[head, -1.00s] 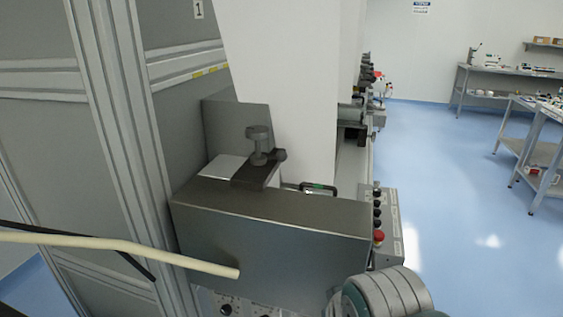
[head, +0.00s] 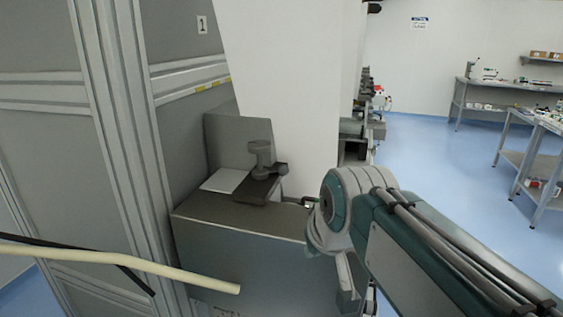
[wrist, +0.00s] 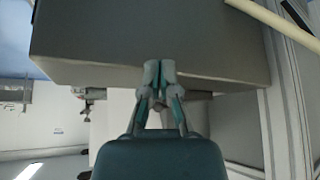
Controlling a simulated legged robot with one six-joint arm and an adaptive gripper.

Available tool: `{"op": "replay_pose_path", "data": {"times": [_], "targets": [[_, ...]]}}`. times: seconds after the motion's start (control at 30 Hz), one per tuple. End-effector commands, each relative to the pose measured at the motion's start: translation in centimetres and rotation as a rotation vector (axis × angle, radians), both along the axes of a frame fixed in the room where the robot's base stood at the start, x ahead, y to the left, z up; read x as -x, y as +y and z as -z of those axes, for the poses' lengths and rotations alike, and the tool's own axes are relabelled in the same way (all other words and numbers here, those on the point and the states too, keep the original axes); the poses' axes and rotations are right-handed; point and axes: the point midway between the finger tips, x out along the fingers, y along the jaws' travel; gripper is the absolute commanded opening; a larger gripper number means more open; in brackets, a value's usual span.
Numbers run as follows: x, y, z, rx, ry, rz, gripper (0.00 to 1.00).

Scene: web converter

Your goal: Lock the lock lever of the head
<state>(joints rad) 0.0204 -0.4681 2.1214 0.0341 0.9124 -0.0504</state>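A dark grey machine head (head: 240,255) stands at the centre left in the head view. On its top, a grey upright knob with a short arm (head: 262,160) sits on a dark plate (head: 258,190); it may be the lock lever, but I cannot be sure. My gripper (wrist: 160,70) appears shut and empty in the wrist view, its fingertips close together over the lower edge of a grey box-shaped body (wrist: 200,45). I cannot tell whether they touch it. In the head view my arm hides the head's right end and the gripper's fingers.
A grey framed cabinet wall (head: 60,150) stands close on the left. A cream rod (head: 150,268) crosses the lower left. A white column (head: 285,90) rises behind the head. Workbenches (head: 525,87) stand far right, with open blue floor (head: 430,160) before them.

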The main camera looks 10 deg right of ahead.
Motion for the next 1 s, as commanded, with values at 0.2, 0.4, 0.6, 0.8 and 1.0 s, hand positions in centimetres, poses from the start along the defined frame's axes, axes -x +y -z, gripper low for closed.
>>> {"op": "replay_pose_path", "data": {"times": [0.2, 0.4, 0.6, 0.8, 1.0], "targets": [[-6.8, -0.4, -4.2, -0.002, -0.049, -0.010, 0.00], [-13.2, -0.8, -7.4, -0.003, -0.098, -0.022, 0.00], [-18.7, -1.4, -9.5, -0.001, -0.144, -0.033, 0.00], [-21.3, -1.7, -10.4, -0.001, -0.169, -0.038, 0.00], [-21.6, -1.7, -10.5, -0.001, -0.171, -0.039, 0.00]]}}
